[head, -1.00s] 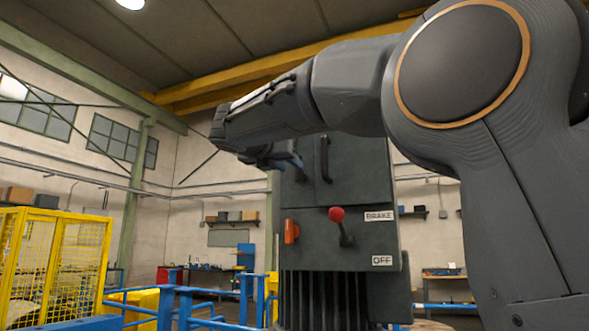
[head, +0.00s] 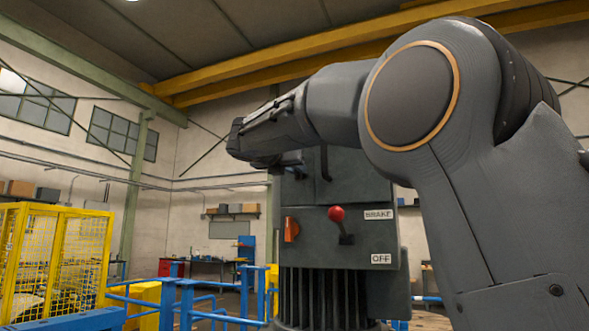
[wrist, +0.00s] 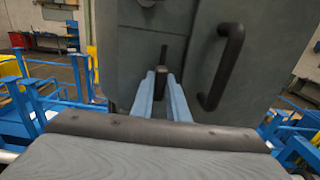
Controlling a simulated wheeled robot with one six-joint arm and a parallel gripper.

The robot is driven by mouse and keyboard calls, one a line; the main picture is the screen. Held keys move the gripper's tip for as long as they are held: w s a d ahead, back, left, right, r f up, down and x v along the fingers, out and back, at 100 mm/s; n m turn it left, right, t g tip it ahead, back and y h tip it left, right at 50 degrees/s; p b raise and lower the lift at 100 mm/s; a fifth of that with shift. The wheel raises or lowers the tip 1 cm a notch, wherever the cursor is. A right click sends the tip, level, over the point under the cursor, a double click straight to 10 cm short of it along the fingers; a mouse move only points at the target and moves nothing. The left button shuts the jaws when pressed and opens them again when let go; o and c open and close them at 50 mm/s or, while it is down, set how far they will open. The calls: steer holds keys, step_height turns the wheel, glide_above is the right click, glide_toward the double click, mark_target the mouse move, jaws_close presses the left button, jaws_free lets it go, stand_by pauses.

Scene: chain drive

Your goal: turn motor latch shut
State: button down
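The motor housing (head: 355,255) is a dark grey cabinet over a finned body, in the middle of the head view. In the wrist view a small dark upright latch piece (wrist: 161,80) is on its front, left of a curved black handle (wrist: 225,70). My gripper (wrist: 161,74) points at this front, its two blue fingers on either side of the latch piece. Whether they press on it is unclear. In the head view my gripper (head: 290,164) is at the cabinet's upper left, partly hidden by my wrist.
Below on the cabinet are an orange knob (head: 291,230), a red-balled lever (head: 338,217) and BRAKE (head: 379,214) and OFF (head: 381,259) labels. Blue railings (head: 185,298) and a yellow mesh cage (head: 58,262) stand to the left.

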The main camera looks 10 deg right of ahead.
steer(key=shift+m+b, duration=0.3)
steer(key=shift+s+d+f+m+b, duration=0.15)
steer(key=shift+m+b, duration=2.7)
steer(key=shift+m, duration=1.45)
steer(key=shift+f+m+b, duration=0.1)
steer(key=shift+m+b, duration=2.75)
steer(key=shift+m, duration=1.45)
steer(key=c, duration=1.7)
jaws_free()
